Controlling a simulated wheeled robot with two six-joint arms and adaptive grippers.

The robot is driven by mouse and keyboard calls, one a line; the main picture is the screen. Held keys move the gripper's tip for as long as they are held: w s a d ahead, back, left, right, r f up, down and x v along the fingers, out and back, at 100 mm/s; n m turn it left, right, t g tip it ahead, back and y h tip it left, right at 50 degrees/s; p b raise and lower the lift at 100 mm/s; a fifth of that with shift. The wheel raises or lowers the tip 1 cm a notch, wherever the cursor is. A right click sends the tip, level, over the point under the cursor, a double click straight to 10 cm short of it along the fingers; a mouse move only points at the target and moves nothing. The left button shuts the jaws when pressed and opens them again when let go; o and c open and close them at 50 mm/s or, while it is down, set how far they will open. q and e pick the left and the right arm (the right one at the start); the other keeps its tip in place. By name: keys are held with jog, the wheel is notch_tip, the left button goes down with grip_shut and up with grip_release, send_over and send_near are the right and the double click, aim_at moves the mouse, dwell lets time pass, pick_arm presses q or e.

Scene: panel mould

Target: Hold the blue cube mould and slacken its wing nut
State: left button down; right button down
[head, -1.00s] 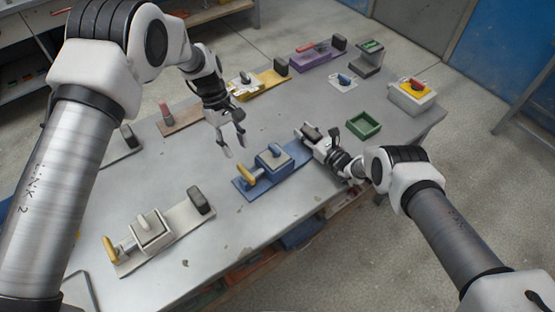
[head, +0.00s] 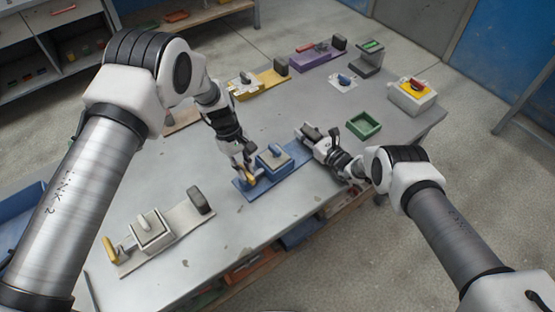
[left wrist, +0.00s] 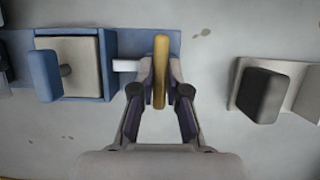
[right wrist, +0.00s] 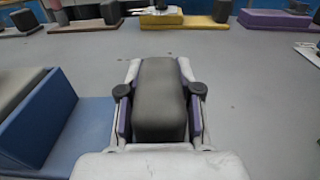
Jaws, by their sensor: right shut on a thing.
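The blue cube mould (head: 285,171) lies on the table with its long base running from lower left to upper right. Its yellow wing nut (left wrist: 160,70) stands on a pale screw at one end. My left gripper (left wrist: 161,62) is open, with its fingers on either side of the wing nut and narrow gaps beside it. In the head view the left gripper (head: 247,172) partly hides the nut. My right gripper (right wrist: 160,85) is shut on the dark grey block (right wrist: 160,105) at the mould's other end.
A white mould (head: 152,232) with a yellow wing nut lies at the front left. A green tray (head: 364,125) stands behind my right arm. Yellow (head: 270,80) and purple (head: 310,61) moulds lie at the back.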

pick_arm(q)
jog(key=shift+n, duration=0.5)
jog(key=n, duration=0.2)
jog(key=n+t+h, duration=0.1)
jog(key=n, duration=0.1)
jog(key=shift+s+n+t, duration=0.1)
jog(key=shift+n+t, duration=0.2)
jog(key=n+t, duration=0.1)
jog(key=n, duration=0.2)
jog(key=n+t, duration=0.1)
jog(key=n, duration=0.2)
jog(key=shift+s+n+t+h, duration=0.15)
jog(key=shift+n+t+h, duration=0.15)
jog(key=n+t, duration=0.1)
jog(key=n, duration=0.1)
jog(key=n+t+y, duration=0.1)
jog(key=n, duration=0.2)
jog(key=shift+s, duration=0.1)
pick_arm(e)
jog(key=shift+a, duration=0.1)
pick_arm(q)
jog(key=n, duration=0.3)
jog(key=n+t+y, duration=0.1)
jog(key=n, duration=0.2)
jog(key=shift+d+y, duration=0.1)
jog(key=shift+y, duration=0.2)
jog(key=c, duration=1.2)
grip_release()
jog(key=shift+o, duration=0.2)
